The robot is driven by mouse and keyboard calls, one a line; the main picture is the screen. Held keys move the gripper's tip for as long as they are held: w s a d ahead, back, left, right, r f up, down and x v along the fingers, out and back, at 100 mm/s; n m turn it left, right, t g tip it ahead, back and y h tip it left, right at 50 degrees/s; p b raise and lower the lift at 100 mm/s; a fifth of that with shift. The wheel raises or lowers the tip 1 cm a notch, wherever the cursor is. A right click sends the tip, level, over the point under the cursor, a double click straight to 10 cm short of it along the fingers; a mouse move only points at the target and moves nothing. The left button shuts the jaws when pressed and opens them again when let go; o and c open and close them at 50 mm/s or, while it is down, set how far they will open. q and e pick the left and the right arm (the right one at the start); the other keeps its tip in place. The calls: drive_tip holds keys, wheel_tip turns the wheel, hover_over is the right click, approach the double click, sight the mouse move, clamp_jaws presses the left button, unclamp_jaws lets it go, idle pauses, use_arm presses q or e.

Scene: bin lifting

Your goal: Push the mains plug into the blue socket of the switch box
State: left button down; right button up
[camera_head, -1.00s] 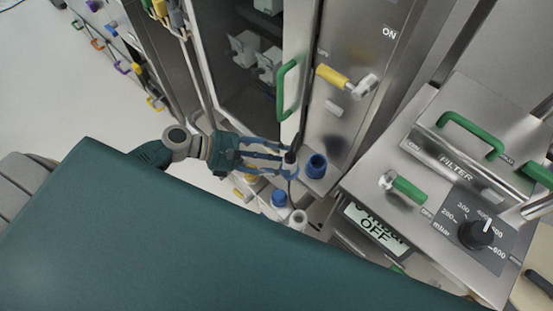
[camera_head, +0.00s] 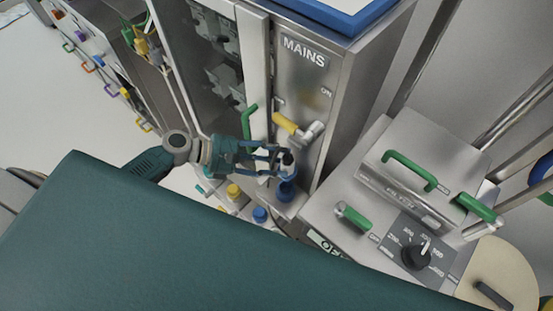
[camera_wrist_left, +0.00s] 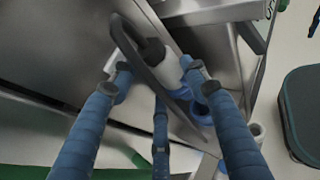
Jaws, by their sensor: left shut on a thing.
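The switch box (camera_head: 306,86), labelled MAINS, stands upright with a yellow-handled lever on its front. The blue socket (camera_head: 286,191) sits low at its front; a blue round part, probably this socket, shows in the left wrist view (camera_wrist_left: 201,115). My left gripper (camera_head: 284,163) is shut on the mains plug (camera_head: 287,158), just above the socket in the head view. The plug has a dark end with a black cable, seen between the blue fingers in the left wrist view (camera_wrist_left: 153,49). The plug's lower end is partly hidden, and I cannot tell whether it touches the socket. My right gripper is not in view.
A green handle (camera_head: 249,122) is left of the lever. A metal filter unit (camera_head: 375,205) with green handles and a black dial stands to the right. Blue and yellow knobs (camera_head: 260,214) lie below the gripper. A dark green surface (camera_head: 150,250) fills the foreground.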

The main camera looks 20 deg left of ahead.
use_arm(q)
wheel_tip(320, 180, down, 3)
drive_tip(key=b, duration=0.2)
drive_tip(key=shift+f+b, duration=0.2)
drive_tip(key=shift+b, duration=0.15)
drive_tip(key=shift+f, duration=0.15)
drive_tip(key=shift+f+b, duration=0.95)
drive_tip(key=shift+f, duration=0.5)
wheel_tip(320, 180, down, 2)
drive_tip(key=shift+f+b, duration=0.1)
drive_tip(key=shift+b, duration=0.7)
drive_tip(key=shift+s+f+b, duration=0.1)
drive_tip(key=shift+f+b, duration=0.45)
drive_tip(key=shift+f, duration=0.55)
idle(0.6)
